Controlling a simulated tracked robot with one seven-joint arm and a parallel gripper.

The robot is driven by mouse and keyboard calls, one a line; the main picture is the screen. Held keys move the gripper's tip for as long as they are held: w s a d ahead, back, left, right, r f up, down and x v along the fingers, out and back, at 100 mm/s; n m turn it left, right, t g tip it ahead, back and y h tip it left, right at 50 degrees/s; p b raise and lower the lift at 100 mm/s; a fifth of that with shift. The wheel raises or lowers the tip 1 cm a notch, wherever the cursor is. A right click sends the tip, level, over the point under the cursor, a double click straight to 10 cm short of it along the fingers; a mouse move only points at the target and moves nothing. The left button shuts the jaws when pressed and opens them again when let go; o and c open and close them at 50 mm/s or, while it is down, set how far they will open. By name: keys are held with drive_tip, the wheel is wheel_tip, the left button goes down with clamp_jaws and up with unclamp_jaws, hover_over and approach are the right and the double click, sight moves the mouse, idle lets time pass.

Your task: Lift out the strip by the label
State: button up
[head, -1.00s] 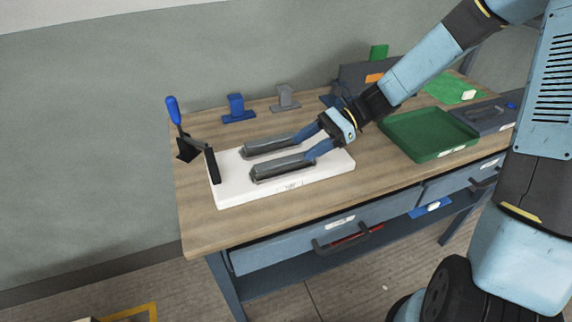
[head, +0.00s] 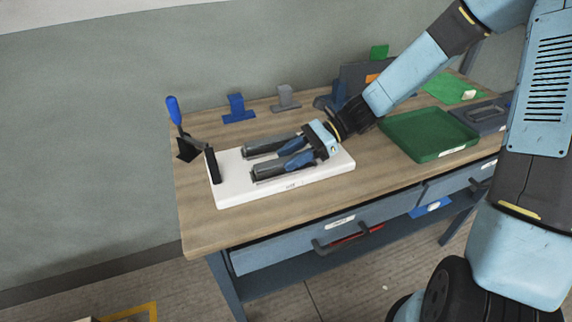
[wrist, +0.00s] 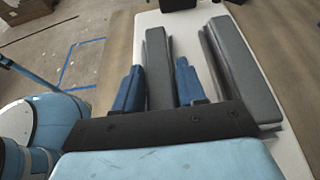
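A white board (head: 232,194) lies on the bench with two long grey strips on it. A small label (head: 292,186) is on the board's front edge, so the front strip (head: 266,172) is the nearer one to it. The rear strip (head: 262,146) lies behind. My gripper (head: 288,158) is low over the right part of the board. In the wrist view its two blue fingers (wrist: 158,66) are apart, one on each side of the front strip (wrist: 157,45). A gap shows beside the right finger; the rear strip (wrist: 243,70) is outside the fingers. Contact is not clear.
A black upright piece (head: 213,165) and a blue-handled tool (head: 175,115) stand at the board's left end. Blue (head: 237,108) and grey (head: 285,98) stands are behind.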

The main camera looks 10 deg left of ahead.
drive_tip(key=c, duration=0.7)
drive_tip(key=shift+o, duration=0.2)
drive_tip(key=shift+r, duration=0.1)
